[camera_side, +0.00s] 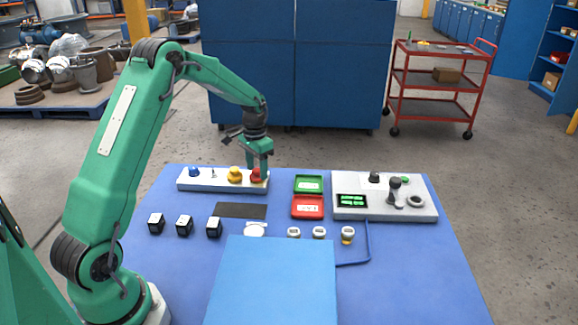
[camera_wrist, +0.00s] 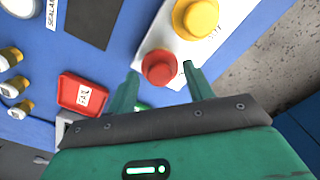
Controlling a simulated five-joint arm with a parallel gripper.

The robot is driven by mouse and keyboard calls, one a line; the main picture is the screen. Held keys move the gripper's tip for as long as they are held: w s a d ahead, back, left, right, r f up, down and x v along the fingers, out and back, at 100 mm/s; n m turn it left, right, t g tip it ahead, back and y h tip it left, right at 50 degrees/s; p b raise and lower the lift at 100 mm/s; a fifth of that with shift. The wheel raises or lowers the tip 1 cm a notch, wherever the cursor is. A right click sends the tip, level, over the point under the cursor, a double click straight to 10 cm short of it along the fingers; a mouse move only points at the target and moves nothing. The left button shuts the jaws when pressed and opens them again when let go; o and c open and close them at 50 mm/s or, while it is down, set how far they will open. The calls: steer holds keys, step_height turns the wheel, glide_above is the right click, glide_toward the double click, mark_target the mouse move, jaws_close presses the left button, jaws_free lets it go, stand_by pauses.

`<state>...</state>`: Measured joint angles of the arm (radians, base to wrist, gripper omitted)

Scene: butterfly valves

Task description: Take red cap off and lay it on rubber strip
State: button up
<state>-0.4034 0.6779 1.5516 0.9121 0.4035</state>
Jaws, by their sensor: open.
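The red cap (camera_side: 257,175) sits at the right end of a white base (camera_side: 222,185); in the wrist view it (camera_wrist: 159,67) is beside a yellow cap (camera_wrist: 196,17). My gripper (camera_side: 259,162) is open at the red cap, pointing down. In the wrist view, my gripper's two fingers (camera_wrist: 160,72) stand on either side of the cap with a visible gap; how low they reach is hard to tell. The black rubber strip (camera_side: 241,211) lies flat and bare on the blue table in front of the base, and part of it (camera_wrist: 92,20) shows in the wrist view.
The base also carries a blue cap (camera_side: 193,171) and a thin bare post (camera_side: 213,174). Green (camera_side: 309,184) and red (camera_side: 307,207) trays stand to the right, beside a grey fixture (camera_side: 385,209). Black blocks (camera_side: 184,225) and several small fittings (camera_side: 319,232) stand nearer the front.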

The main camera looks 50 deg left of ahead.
steer(key=shift+f, duration=0.2)
steer(key=shift+c, duration=0.4)
steer(key=c, duration=1)
